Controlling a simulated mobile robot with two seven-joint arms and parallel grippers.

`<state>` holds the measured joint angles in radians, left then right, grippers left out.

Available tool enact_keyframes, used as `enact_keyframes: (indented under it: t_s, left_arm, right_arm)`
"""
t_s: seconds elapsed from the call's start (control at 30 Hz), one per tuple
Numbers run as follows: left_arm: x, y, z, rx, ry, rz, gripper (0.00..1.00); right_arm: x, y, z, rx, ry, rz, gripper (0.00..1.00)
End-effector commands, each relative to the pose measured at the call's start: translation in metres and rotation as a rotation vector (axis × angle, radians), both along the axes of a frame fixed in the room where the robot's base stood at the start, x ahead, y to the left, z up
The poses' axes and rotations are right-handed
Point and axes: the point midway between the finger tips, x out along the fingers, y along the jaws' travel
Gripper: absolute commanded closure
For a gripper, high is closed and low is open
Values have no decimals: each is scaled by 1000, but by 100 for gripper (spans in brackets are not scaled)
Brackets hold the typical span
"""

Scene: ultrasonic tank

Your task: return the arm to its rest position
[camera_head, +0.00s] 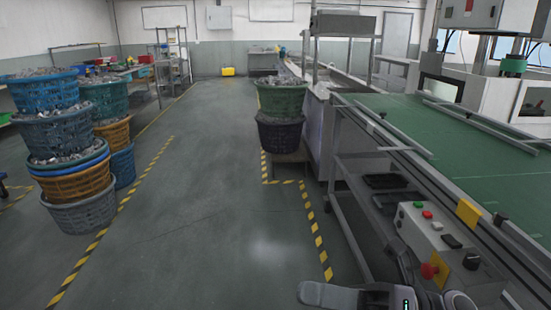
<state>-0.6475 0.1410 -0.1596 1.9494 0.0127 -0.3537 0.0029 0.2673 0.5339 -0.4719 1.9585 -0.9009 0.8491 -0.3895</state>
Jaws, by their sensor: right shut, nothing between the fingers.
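My right arm comes in at the bottom edge, right of the middle, with pale and dark links and a small green light. My right gripper (398,262) is the dark part in front of it, beside the left end of the control box (452,246). It is shut and empty, and its lower part blends into the dark arm. My left gripper is not in view.
The green conveyor (480,150) and its metal frame fill the right side, close to my right arm. The floor (200,230) between is clear.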

Motion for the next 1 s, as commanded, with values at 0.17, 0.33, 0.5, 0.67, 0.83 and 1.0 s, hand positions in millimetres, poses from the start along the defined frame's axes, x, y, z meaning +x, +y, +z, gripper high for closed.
enact_keyframes:
  t_s: [0.17,0.33,0.5,0.67,0.83,1.0]
  left_arm:
    - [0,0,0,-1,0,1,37]
    - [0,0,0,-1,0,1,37]
    - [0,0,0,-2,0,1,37]
    - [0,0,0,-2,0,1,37]
    - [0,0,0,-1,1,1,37]
    - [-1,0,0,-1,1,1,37]
  right_arm:
    - [34,-28,-25,336,503,-231,100]
    - [54,-71,-95,615,1001,-466,100]
    - [32,-114,-199,867,1511,-718,100]
    - [-22,-137,-284,1046,1902,-923,100]
    - [-66,-144,-328,1143,2124,-1045,100]
    - [-78,-145,-338,1168,2180,-1075,100]
